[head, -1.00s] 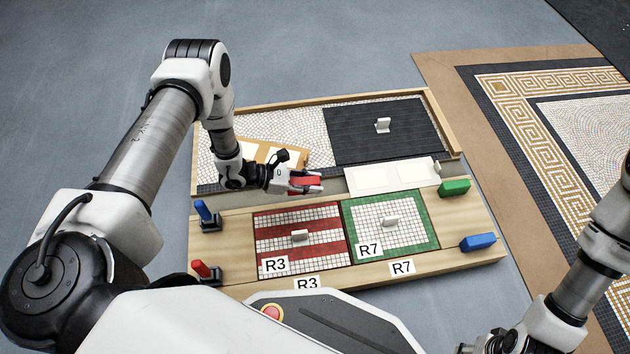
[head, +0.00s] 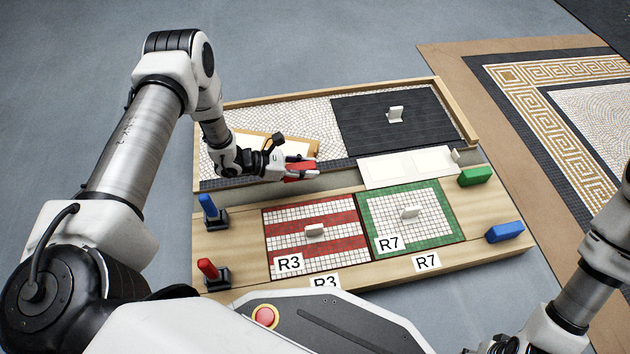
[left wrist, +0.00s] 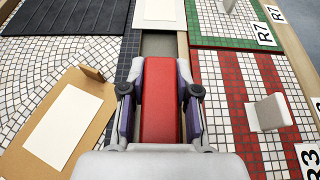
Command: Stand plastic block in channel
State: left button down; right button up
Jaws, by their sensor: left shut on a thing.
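My left gripper (head: 308,171) is shut on a red plastic block (head: 299,168). In the left wrist view the red block (left wrist: 160,100) lies lengthwise between the two fingers. The grey channel (head: 335,178) runs between the rear mosaic area and the front wooden board. In the left wrist view the channel (left wrist: 158,45) shows just beyond the block's far end. The block is over or close to the channel; its height above it is unclear. The gripper hides part of the channel. My right arm enters at the lower right, its gripper out of view.
A white panel (head: 408,167) spans the channel on the right. Front panels R3 (head: 315,262) and R7 (head: 446,232) and the dark rear panel (head: 395,138) carry upright handles. Blue (head: 207,207) and red (head: 208,269) posts stand left; green (head: 475,177) and blue (head: 504,231) blocks lie right.

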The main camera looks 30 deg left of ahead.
pick_arm(q)
notch_tip(320, 180, down, 4)
jog(key=shift+f+b, duration=0.1)
jog(key=shift+b, duration=1.05)
pick_arm(e)
jog(key=f, duration=0.1)
jog(key=w+f, duration=0.1)
jog(key=f, duration=0.1)
pick_arm(q)
jog(key=shift+r, duration=0.25)
pick_arm(e)
jog(key=shift+r, duration=0.2)
pick_arm(q)
jog(key=shift+f, duration=0.65)
jog(key=c, duration=0.9)
grip_release()
jog(key=shift+o, duration=0.2)
